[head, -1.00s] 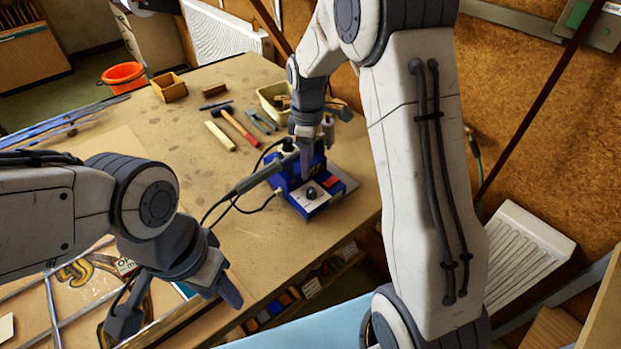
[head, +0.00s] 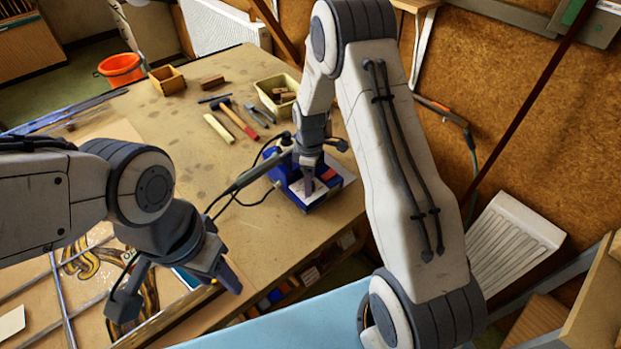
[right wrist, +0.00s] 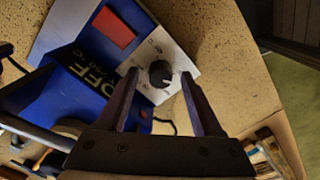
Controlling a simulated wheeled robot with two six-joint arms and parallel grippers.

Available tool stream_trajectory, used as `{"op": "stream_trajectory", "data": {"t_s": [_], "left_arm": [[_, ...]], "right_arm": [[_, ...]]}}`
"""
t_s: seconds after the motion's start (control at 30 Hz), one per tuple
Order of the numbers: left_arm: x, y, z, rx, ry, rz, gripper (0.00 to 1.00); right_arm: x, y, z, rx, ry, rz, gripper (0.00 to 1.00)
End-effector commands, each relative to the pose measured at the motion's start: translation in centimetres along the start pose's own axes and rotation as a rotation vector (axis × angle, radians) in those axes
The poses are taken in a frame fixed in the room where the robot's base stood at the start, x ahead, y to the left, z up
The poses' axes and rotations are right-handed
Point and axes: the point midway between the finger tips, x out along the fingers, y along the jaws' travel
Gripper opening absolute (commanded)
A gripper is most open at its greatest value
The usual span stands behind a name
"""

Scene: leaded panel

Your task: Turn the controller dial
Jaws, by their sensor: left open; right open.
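The blue controller (head: 322,194) stands near the right end of the workbench, with a soldering iron in its holder. In the right wrist view the open right gripper (right wrist: 158,84) has one finger on each side of the dial, with gaps. My left gripper (head: 180,300) is open and empty over the bench's front edge.
A hammer (head: 235,120), pliers (head: 258,115) and a cream tub (head: 272,95) lie behind the controller. The iron's black cable (head: 222,200) loops on the bench to its left. A leaded panel (head: 90,265) lies at the front left. The bench middle is clear.

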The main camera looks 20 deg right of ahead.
Motion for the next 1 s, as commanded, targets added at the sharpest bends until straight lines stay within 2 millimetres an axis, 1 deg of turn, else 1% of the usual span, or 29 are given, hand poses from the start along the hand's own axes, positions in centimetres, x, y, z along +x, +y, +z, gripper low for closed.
{"op": "stream_trajectory", "data": {"t_s": [0.1, 0.17, 0.2, 0.27, 0.3, 0.37, 0.67, 0.87, 1.0], "left_arm": [[0.02, 0.0, 0.0, 0.0, 0.0, 0.0, 0.5], [0.02, 0.0, 0.0, 0.0, 0.0, 0.0, 0.5], [0.02, 0.0, 0.0, 0.0, 0.0, 0.0, 0.5], [0.02, 0.0, 0.0, 0.0, 0.0, 0.0, 0.5], [0.02, 0.0, 0.0, 0.0, 0.0, 0.0, 0.5], [0.02, -0.01, 0.01, 0.0, 0.0, 0.0, 0.5], [0.22, -0.02, 0.01, 0.0, 0.0, 0.0, 0.5], [0.64, -0.05, 0.04, -0.001, 0.0, 0.0, 0.5], [1.0, -0.07, 0.05, -0.002, 0.0, 0.0, 0.5]], "right_arm": [[-0.01, 0.0, -0.01, 0.0, 0.0, 0.0, 0.67], [-0.02, 0.0, -0.01, 0.0, 0.0, 0.0, 0.44], [-0.03, 0.0, 0.0, 0.0, 0.0, 0.0, 0.29], [-0.04, 0.01, 0.0, 0.0, 0.0, 0.0, 0.06], [-0.04, 0.01, 0.0, 0.0, 0.0, 0.0, 0.0], [-0.05, 0.18, 0.29, 0.002, 0.0, 0.0, 0.0], [-0.03, 0.11, 0.07, 0.046, 0.0, 0.002, 0.0], [-0.02, 0.12, 0.03, 0.161, 0.001, 0.003, 0.0], [-0.03, 0.14, 0.01, 0.279, 0.001, 0.003, 0.0]]}}
